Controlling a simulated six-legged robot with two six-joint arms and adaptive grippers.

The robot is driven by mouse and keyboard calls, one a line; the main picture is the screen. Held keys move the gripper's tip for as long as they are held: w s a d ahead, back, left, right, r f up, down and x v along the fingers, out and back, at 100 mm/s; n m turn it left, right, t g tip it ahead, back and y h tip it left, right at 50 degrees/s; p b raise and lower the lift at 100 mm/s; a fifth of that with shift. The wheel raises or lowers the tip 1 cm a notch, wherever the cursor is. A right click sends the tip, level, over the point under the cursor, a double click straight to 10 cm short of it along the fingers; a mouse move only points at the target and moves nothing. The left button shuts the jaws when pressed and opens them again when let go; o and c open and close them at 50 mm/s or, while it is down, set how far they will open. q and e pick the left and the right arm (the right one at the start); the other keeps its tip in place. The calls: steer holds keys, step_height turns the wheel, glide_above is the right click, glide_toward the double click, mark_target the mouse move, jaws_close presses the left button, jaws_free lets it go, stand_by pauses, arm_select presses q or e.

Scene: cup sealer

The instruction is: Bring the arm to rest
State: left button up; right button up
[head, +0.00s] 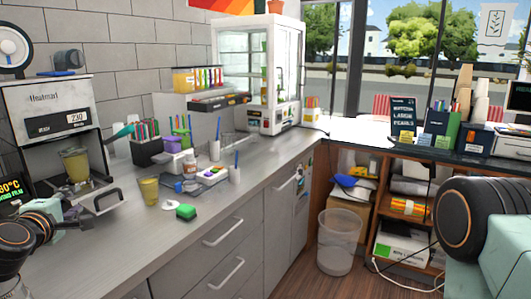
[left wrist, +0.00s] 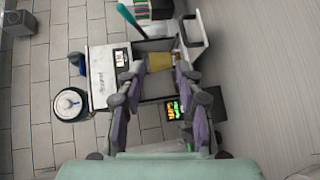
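The cup sealer (head: 50,105) stands at the left end of the counter, with a lit display on its front. A yellow-filled cup (head: 75,163) sits in its opening. It also shows in the left wrist view (left wrist: 158,62), beyond my fingertips. My left gripper (head: 76,212) is low at the left, in front of the sealer. In the left wrist view its purple fingers (left wrist: 158,82) are spread apart with nothing visibly held between them. My right arm shows at the lower right of the head view, but its gripper is out of view.
A second yellow cup (head: 149,190) and a green-topped sponge (head: 186,211) stand on the counter (head: 130,240). Pen holders and small bottles stand behind them. A glass cabinet (head: 258,70) is at the back. A clear waste bin (head: 338,242) stands on the floor. The counter's front left is clear.

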arm_select(q)
steer(key=d+f+m+g+h+b, duration=0.2)
steer(key=d+f+m+h, duration=0.1)
steer(key=d+f+m, duration=0.45)
steer(key=s+d+f+m+g+h+b, duration=0.1)
steer(key=s+d+f+m+g, duration=0.1)
steer(key=s+d+f, duration=0.3)
steer(key=s+d+f+m+g+b, duration=0.2)
steer(key=s+d+f, duration=0.1)
steer(key=f, duration=0.5)
steer(key=s+d+f+m+g+h+b, duration=0.1)
steer(key=s+d+f+m+g, duration=0.1)
steer(key=s+d+f+m, duration=0.25)
steer(key=s+d+f+m+g+b, duration=0.2)
steer(key=s+f+g+b, duration=0.1)
steer(key=s+f, duration=0.7)
steer(key=s+d+f+m+g+b, duration=0.2)
steer(key=s+f+g+b, duration=0.1)
steer(key=s+f, duration=0.8)
steer(key=s+g, duration=0.1)
steer(key=s, duration=0.3)
steer(key=shift+s+d+f+y, duration=0.2)
steer(key=shift+s+d+y, duration=0.1)
steer(key=shift+d, duration=0.1)
arm_select(e)
step_height(320, 180, down, 12)
steer(key=w, duration=0.1)
